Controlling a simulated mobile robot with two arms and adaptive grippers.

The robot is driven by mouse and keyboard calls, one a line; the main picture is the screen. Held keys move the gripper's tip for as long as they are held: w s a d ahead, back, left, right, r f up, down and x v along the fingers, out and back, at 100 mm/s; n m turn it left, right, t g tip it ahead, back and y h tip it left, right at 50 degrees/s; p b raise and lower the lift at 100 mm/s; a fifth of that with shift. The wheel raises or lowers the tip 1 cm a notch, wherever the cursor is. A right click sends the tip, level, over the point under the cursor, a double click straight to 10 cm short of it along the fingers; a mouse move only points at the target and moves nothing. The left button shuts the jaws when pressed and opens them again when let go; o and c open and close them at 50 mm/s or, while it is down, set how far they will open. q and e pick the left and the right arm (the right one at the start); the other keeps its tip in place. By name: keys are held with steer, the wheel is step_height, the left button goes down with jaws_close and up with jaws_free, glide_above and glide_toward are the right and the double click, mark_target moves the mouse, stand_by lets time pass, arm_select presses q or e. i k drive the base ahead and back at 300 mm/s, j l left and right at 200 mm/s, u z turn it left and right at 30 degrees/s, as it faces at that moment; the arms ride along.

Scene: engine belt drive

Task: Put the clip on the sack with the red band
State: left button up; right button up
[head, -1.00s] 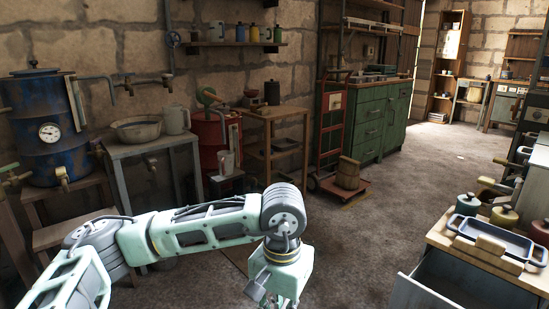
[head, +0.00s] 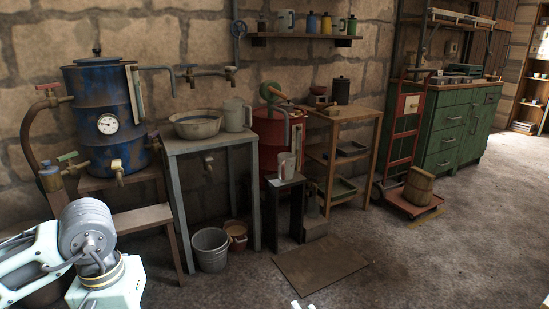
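I see neither a clip nor a sack with a red band in the head view. My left arm (head: 92,245) comes in at the lower left, its pale green wrist cut off by the bottom edge. The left gripper's fingers are below the picture, so whether they hold anything is hidden. My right gripper is not recognisable in view. Small pale tips show at the bottom edge near the middle; I cannot tell what they belong to.
A blue drum (head: 104,118) with a gauge, a grey table (head: 207,145) with a basin (head: 197,124), a red drum (head: 268,133) and a wooden shelf stand (head: 345,116) line the wall. A bucket (head: 210,249) and a flat mat (head: 322,266) are on the floor.

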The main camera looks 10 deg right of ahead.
mark_target(419, 186)
steer(key=i+l+z, duration=0.2)
steer(key=i+z, duration=0.2)
steer(key=i, duration=0.55)
steer(key=i+z, duration=0.35)
steer(key=i, duration=0.65)
steer(key=i+l+z, duration=0.25)
steer(key=i+z, duration=0.75)
steer(key=i+j+z, duration=0.15)
steer(key=i+z, duration=0.3)
steer(key=i, duration=0.15)
steer(key=i+j, duration=0.1)
steer(key=i, duration=1.4)
